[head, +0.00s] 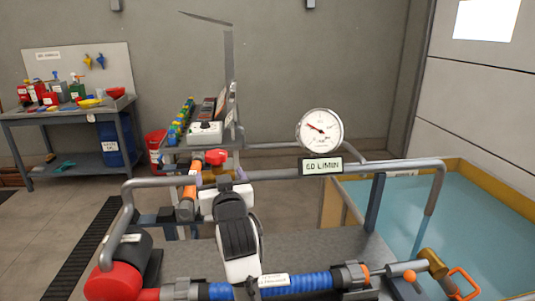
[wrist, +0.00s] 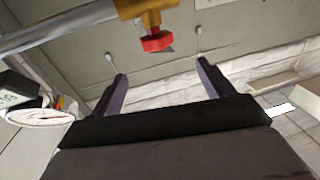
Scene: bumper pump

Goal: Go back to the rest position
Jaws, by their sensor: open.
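My gripper (head: 220,176) is in the middle of the head view, at the end of my white and black arm, in front of the pipework. In the wrist view its two purple fingers (wrist: 162,70) stand wide apart with nothing between them. A red valve handle (head: 216,157) on a brass body shows just beyond the gripper. The red handle (wrist: 156,41) also shows in the wrist view, ahead of the fingers and apart from them. My arm hides part of the pipe behind it.
A pressure gauge (head: 320,129) and a "60 L/MIN" sign (head: 322,166) stand right of the gripper. A grey pipe (head: 395,163) arches over the bench. A red and black pump (head: 118,274) and blue hose (head: 298,282) lie in front. A water tank (head: 440,215) is at right.

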